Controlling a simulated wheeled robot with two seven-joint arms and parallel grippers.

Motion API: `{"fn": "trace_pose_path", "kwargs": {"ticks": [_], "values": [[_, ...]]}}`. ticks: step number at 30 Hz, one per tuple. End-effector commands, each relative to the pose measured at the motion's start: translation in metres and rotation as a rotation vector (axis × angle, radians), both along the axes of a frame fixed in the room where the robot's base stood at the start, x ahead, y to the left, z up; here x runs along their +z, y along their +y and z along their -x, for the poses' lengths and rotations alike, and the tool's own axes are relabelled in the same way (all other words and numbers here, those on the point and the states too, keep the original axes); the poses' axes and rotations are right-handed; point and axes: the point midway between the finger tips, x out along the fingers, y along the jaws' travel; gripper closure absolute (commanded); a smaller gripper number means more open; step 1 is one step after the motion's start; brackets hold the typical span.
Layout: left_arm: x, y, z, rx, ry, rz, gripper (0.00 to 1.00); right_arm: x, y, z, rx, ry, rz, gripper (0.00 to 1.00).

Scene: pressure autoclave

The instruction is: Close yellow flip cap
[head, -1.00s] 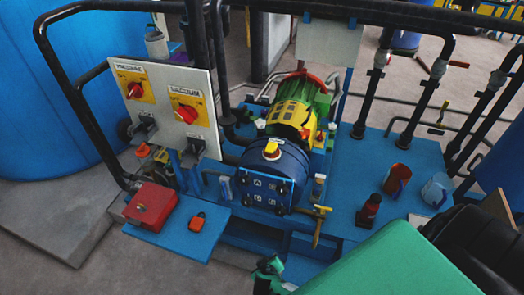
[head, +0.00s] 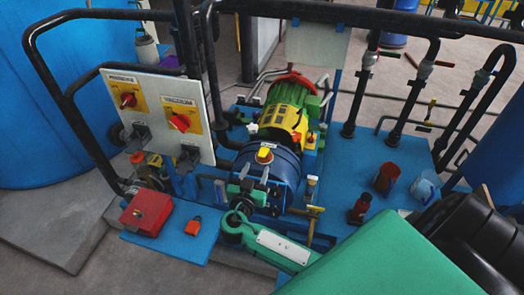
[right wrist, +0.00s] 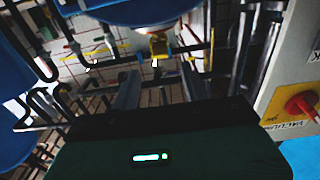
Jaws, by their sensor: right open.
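The yellow flip cap (head: 264,153) sits on top of the blue cylindrical vessel (head: 284,163). It is too small to tell how far its lid is tilted. In the right wrist view a yellow fitting that looks like the cap (right wrist: 159,45) shows ahead, roughly centred between the fingers. My right gripper (head: 254,174) is open and empty, in front of the vessel and just below the cap in the head view. Its two fingers (right wrist: 161,78) also show in the right wrist view. It hides part of the vessel's front face. My left gripper is not in view.
A panel with red-yellow switches (head: 160,110) stands left of the vessel. A red box (head: 147,211) and an orange padlock (head: 193,226) lie at front left. A brass-coloured valve (head: 312,212) is close on the right. Red (head: 386,178) and blue-white (head: 425,187) cups stand farther right. Black pipes rise behind.

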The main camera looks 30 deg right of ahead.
Motion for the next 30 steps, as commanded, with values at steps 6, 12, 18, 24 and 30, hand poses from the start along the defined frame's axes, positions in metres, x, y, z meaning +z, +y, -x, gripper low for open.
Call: {"fn": "trace_pose_path", "kwargs": {"ticks": [6, 12, 18, 24, 30], "values": [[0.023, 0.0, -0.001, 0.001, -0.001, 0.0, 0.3, 0.004, -0.035, -0.03, 0.0, 0.002, 0.003, 0.55], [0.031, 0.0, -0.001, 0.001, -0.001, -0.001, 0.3, 0.001, -0.053, -0.045, 0.001, 0.004, 0.002, 0.55], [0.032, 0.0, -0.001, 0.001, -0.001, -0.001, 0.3, -0.001, -0.058, -0.05, 0.001, 0.002, 0.001, 0.55], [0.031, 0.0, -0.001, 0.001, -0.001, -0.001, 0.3, -0.001, -0.058, -0.05, 0.001, 0.003, 0.0, 0.55], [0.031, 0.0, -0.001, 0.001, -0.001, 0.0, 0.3, -0.001, -0.058, -0.05, 0.001, 0.003, 0.0, 0.94]]}}
